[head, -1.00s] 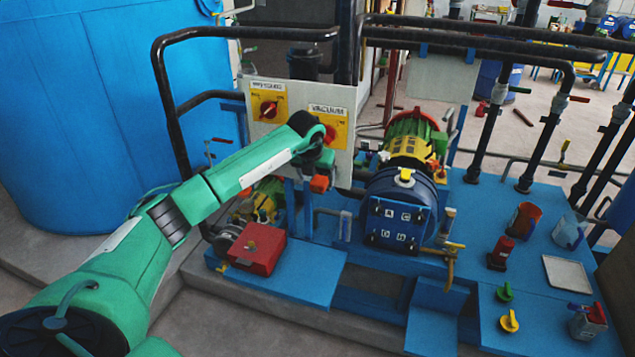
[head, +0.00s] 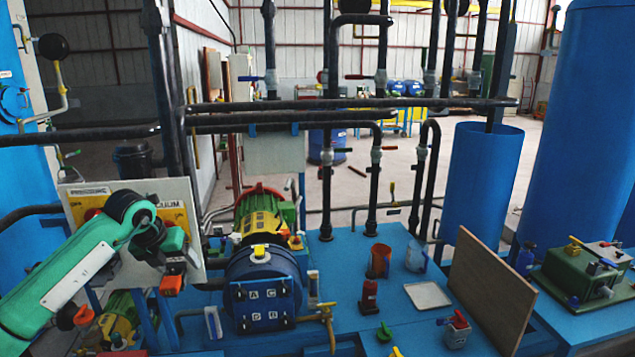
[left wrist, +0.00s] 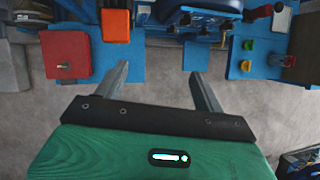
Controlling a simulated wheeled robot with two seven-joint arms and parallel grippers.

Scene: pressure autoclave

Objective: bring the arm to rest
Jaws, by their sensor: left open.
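My left arm (head: 75,275) comes in from the left in the head view. It bends down in front of the grey control panel (head: 190,209), covering parts of its front. My left gripper (head: 172,268) hangs near the panel's lower right; its fingers are not clear there. In the left wrist view the two grey fingers of the left gripper (left wrist: 160,78) stand wide apart. Only floor and a strip of blue skid show between them, and they hold nothing. My right gripper is in neither view.
A blue pump unit (head: 262,290) stands right of the left gripper. Black pipes (head: 350,104) cross behind. A red box (left wrist: 67,55) and an orange block (left wrist: 116,25) show beyond the fingers in the wrist view. A brown board (head: 490,290) stands at right.

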